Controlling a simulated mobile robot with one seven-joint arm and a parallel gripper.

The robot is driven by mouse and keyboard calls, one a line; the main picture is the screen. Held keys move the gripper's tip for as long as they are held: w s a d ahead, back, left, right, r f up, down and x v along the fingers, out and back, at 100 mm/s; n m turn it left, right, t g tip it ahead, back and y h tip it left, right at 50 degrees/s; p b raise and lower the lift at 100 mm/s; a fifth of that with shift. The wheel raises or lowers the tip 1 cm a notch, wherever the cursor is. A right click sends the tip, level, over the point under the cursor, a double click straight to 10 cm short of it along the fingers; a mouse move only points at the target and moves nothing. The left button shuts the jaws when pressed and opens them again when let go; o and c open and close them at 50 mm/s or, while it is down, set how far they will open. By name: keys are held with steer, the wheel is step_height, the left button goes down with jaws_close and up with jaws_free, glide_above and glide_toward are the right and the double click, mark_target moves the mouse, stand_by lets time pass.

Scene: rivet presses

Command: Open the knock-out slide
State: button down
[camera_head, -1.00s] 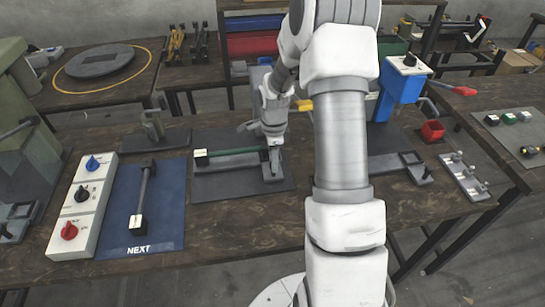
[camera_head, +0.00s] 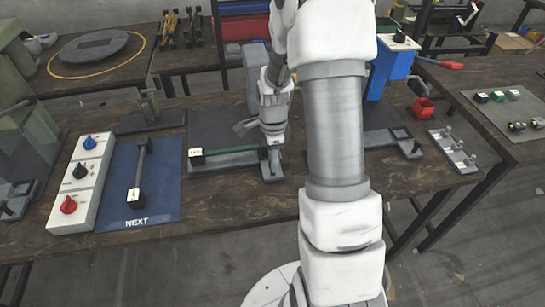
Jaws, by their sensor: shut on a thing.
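What looks like the knock-out slide is a small grey bracket (camera_head: 272,174) at the front of the middle press's dark base plate (camera_head: 215,125). My gripper (camera_head: 273,152) points down onto it from above. It is shut, apparently on the slide's upright handle; the fingers hide most of that handle. A long green bar (camera_head: 230,150) with a black and white tag block (camera_head: 197,157) on its left end lies across the plate. Its right end reaches my fingers; I cannot tell whether it touches them. My own arm hides the area to the right.
A control box with blue, black and red knobs (camera_head: 80,185) and a blue NEXT mat (camera_head: 160,190) holding another bar lie left. Bare wood fronts the middle press.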

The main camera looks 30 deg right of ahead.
steer(key=c, duration=0.6)
jaws_free()
step_height(320, 180, up, 18)
steer(key=shift+f+p, duration=0.25)
steer(key=shift+p, duration=0.65)
steer(key=s+a+r+n+t, duration=0.2)
steer(key=s+a+r+n, duration=0.1)
steer(key=s+n, duration=0.3)
steer(key=s+a+r+n+t, duration=0.1)
steer(key=s+a+r+n, duration=0.3)
steer(key=n, duration=0.4)
steer(key=s+a+r+n+t, duration=0.2)
steer(key=s+a+r+n, duration=0.2)
steer(key=s+n, duration=0.3)
steer(key=shift+s+a+t, duration=0.3)
steer(key=shift+s+a, duration=0.1)
steer(key=shift+a, duration=0.1)
